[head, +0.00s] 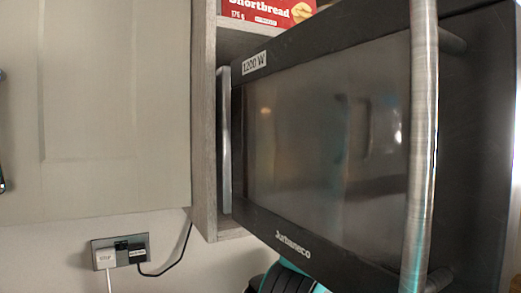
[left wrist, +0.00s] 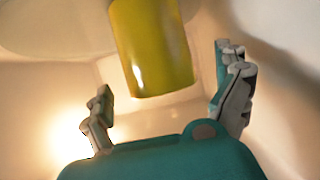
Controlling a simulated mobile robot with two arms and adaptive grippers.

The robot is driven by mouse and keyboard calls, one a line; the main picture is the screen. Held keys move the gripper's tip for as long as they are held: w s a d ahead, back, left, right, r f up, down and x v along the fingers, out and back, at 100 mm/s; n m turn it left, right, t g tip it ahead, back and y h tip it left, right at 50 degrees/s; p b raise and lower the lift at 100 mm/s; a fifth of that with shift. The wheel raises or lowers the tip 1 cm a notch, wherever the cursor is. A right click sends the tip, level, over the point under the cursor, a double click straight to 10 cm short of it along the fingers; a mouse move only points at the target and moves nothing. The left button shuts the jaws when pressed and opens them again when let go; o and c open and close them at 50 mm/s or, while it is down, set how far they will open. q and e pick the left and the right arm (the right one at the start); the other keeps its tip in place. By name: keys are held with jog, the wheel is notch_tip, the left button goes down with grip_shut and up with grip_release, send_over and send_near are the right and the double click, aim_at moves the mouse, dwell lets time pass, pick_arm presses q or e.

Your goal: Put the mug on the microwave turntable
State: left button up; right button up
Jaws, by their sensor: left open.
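The yellow mug (left wrist: 155,45) shows in the left wrist view, cut off by the top edge. It overlaps a pale round disc (left wrist: 45,25), which looks like the turntable; the contact between them is outside the frame. My left gripper (left wrist: 163,72) is open, its grey-tipped fingers spread on either side of the mug with visible gaps. In the head view the black microwave door (head: 330,140) stands open toward me and hides the mug, the turntable and my left gripper. Only a teal part of my left arm shows below it. My right gripper is not in view.
The door's long metal handle (head: 420,130) stands out at the right. A wooden cabinet side panel (head: 203,120) is on the left of the door, with a red shortbread box (head: 258,12) above. A wall socket (head: 120,250) with plugs is lower left. Pale lit walls surround the mug.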

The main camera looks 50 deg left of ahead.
pick_arm(q)
jog(key=b+v, duration=0.1)
jog(key=v, duration=0.8)
jog(key=shift+b, duration=0.35)
jog(key=shift+f, duration=0.1)
dwell(0.3)
